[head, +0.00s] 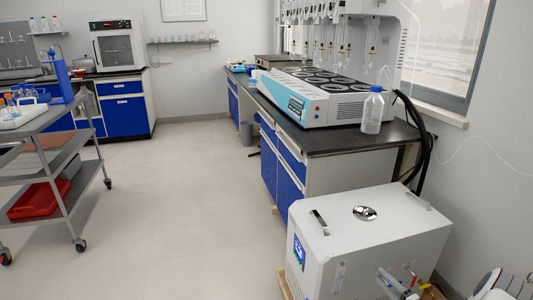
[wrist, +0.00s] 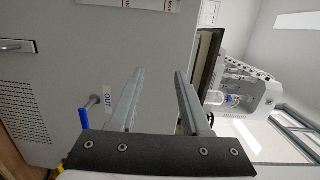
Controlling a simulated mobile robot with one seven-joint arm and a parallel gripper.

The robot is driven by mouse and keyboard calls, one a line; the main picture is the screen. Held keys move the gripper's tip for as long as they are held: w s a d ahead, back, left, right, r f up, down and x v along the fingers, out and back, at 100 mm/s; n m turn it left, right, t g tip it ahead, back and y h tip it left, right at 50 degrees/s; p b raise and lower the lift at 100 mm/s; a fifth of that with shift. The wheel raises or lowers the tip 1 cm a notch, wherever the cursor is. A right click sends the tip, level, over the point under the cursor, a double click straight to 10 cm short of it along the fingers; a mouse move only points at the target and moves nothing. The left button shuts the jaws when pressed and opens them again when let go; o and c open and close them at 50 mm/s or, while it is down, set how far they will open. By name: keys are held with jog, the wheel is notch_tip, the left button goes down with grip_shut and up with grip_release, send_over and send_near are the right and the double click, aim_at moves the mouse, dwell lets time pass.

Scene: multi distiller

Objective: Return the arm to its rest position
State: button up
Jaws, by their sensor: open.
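My gripper (wrist: 158,82) shows in the wrist view, with its two long grey fingers apart and nothing between them. It points at the side of a white box-shaped unit (wrist: 45,60), which has a vent grille, a handle and a small valve with a blue lever (wrist: 84,118) beside an "OUT" label. A gap between the fingertips and this unit cannot be judged. The same white unit (head: 375,232) stands at the lower right in the head view.
A dark-topped bench (head: 350,142) holds a multi-place distiller (head: 310,100) and a clear bottle (head: 372,112). A grey cart (head: 60,150) with a red tray (head: 38,199) stands at left. An oven (head: 118,50) is at the back. The floor (head: 180,210) between is clear.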

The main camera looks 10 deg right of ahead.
jog(key=w+a+r+n+g+y, duration=0.2)
jog(key=a+r+n+g+y, duration=0.55)
jog(key=a+r, duration=1.2)
jog(key=s+a+r+n+g+h, duration=0.5)
jog(key=s+a+r+g, duration=0.2)
jog(key=s+a+r, duration=0.3)
jog(key=s+a+r+n+t+h, duration=0.1)
jog(key=s+r+h, duration=0.2)
jog(key=s, duration=0.7)
jog(key=s+r+n+t+h, duration=0.1)
jog(key=s+r+t+h, duration=0.1)
jog(key=s+r+h, duration=0.2)
jog(key=s+r, duration=0.3)
jog(key=s, duration=0.3)
jog(key=shift+a, duration=0.35)
